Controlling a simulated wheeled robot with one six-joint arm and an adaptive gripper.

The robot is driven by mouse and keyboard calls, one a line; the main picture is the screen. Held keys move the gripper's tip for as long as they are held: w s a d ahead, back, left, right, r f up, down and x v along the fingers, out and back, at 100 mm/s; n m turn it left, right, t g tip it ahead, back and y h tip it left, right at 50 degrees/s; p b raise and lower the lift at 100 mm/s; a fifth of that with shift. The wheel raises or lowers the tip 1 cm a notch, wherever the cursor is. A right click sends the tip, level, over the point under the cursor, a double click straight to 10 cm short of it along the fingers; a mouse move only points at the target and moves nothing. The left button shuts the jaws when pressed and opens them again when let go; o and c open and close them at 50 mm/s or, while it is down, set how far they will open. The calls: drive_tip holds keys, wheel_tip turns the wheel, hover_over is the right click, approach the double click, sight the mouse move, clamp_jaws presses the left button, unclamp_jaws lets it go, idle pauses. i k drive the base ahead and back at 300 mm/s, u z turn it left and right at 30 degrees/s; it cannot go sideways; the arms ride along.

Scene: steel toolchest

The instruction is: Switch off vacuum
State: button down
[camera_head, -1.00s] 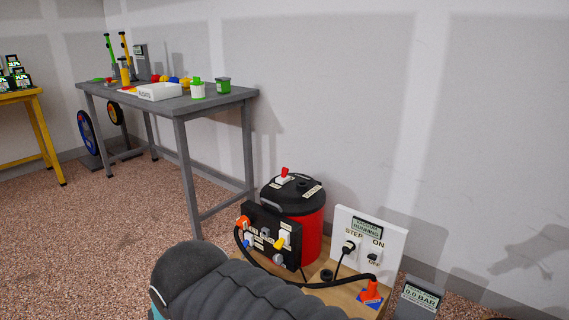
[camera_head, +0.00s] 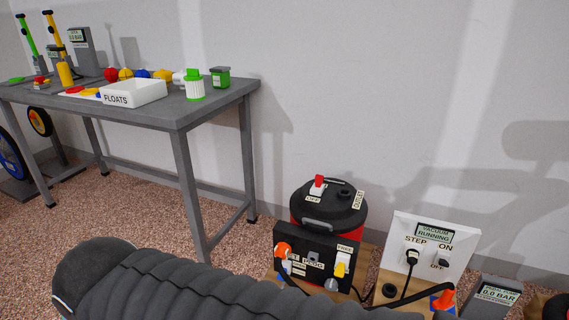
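The vacuum is a red drum with a black lid (camera_head: 330,205), standing on a low wooden board against the wall. A red and white switch (camera_head: 317,186) sits on its lid beside a label. A dark ribbed part of my arm crosses the bottom of the view. My gripper is not in view.
A black box (camera_head: 315,262) with orange and yellow fittings stands in front of the vacuum. A grey gauge (camera_head: 493,296) reads 0.0 BAR. A grey workbench (camera_head: 160,112) stands left; open floor lies beneath.

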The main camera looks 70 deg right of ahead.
sight(319, 179)
drive_tip(key=i, duration=0.75)
drive_tip(key=z, duration=2.9)
drive_tip(key=i, duration=0.5)
drive_tip(key=z, duration=0.05)
